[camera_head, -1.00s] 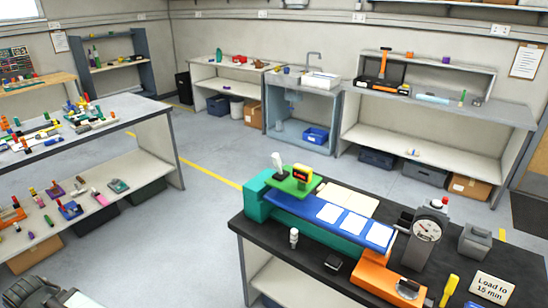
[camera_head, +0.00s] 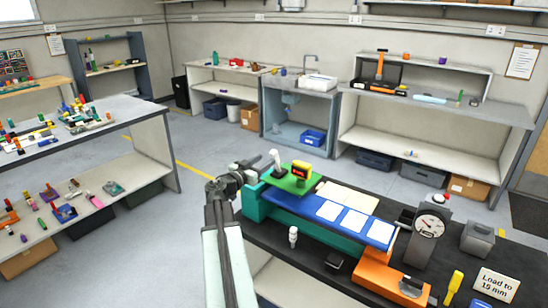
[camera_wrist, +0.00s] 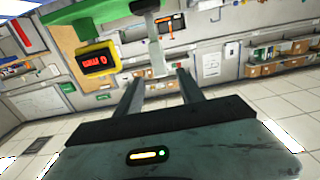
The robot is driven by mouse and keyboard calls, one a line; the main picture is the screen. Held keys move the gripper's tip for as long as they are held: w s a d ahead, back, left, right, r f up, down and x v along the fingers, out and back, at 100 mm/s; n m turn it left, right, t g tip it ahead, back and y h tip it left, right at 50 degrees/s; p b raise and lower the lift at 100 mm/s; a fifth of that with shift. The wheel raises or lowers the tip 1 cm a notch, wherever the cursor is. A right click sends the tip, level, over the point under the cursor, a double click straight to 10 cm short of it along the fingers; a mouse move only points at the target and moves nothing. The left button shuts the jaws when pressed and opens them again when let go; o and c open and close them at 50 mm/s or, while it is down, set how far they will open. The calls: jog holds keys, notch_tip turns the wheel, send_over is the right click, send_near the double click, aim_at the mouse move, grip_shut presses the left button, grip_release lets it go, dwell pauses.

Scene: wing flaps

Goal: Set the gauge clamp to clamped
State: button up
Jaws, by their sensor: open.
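A small white lever (camera_head: 275,158) stands nearly upright on a green plate (camera_head: 291,181) at the left end of the blue bed; I take it for the gauge clamp's handle. A yellow gauge with a red display (camera_head: 301,170) sits beside it. My gripper (camera_head: 259,168) is just left of the lever. In the wrist view my open gripper (camera_wrist: 161,88) has its two fingers on either side of the lever (camera_wrist: 156,58) in the picture. Whether the lever lies between the fingertips or beyond them I cannot tell. The gauge (camera_wrist: 97,60) is left of the fingers.
The blue bed (camera_head: 318,216) carries several white sheets. A round dial (camera_head: 431,224) and an orange block (camera_head: 390,279) are at its right end. A small white figure-like part (camera_head: 293,236) stands in front. A sign (camera_head: 496,285) is at the right.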

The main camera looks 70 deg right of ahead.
aim_at(271, 156)
jog(key=x, duration=0.8)
grip_shut()
jog(key=shift+a, duration=0.1)
jog(key=shift+w, duration=0.1)
dwell(1.2)
